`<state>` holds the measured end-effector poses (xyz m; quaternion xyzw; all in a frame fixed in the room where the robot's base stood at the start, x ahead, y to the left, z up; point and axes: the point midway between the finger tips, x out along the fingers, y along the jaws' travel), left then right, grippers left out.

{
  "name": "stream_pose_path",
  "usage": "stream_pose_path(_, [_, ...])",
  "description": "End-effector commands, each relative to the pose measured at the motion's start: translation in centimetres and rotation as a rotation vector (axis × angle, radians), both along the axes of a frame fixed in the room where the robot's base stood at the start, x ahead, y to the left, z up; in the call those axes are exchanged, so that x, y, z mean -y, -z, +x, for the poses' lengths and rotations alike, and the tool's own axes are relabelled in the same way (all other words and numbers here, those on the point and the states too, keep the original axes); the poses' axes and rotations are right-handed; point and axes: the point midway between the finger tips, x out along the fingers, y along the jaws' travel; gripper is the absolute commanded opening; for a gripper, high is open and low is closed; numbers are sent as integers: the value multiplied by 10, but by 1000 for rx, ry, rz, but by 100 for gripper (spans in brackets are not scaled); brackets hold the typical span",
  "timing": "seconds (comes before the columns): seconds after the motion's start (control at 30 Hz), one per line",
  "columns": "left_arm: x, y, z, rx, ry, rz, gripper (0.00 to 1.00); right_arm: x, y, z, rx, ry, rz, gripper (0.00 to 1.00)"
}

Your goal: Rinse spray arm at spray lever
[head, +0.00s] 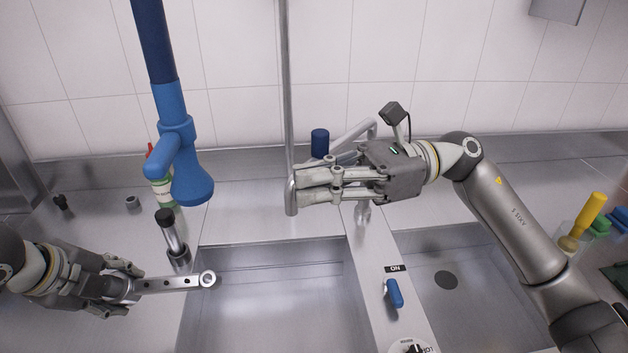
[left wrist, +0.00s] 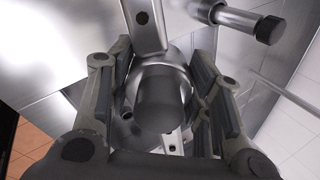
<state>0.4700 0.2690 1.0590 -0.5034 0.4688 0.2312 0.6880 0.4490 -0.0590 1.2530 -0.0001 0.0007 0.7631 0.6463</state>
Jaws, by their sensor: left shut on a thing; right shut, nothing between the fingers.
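The spray arm (head: 178,284) is a flat metal bar with holes and a ring at its right end. My left gripper (head: 122,287) is shut on its hub, holding it level at the left edge of the left basin. In the left wrist view the fingers (left wrist: 160,105) flank the round metal hub (left wrist: 162,85), and the bar (left wrist: 143,25) runs up from it. A blue spray head (head: 190,185) hangs above the left counter. A blue lever (head: 395,292) sits below an ON label on the divider. My right gripper (head: 300,190) is shut and empty beside the spout pipe (head: 290,205).
The left basin (head: 275,300) and right basin (head: 460,270) look empty. A black-capped metal post (head: 172,235) stands close behind the spray arm; it also shows in the left wrist view (left wrist: 250,22). A green-labelled bottle (head: 161,190) and dark blue cap (head: 320,143) stand further back.

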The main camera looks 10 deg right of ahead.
Motion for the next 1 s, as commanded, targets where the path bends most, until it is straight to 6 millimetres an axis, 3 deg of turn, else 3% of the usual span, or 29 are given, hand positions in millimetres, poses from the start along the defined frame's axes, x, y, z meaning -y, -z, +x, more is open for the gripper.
stream_pose_path(0.7, [-16,-38,-45,3,0,2,10,0,7,0,0,0,0,0])
stream_pose_path(1.0, [-16,-41,-47,2,0,0,10,0,7,0,0,0,0,0])
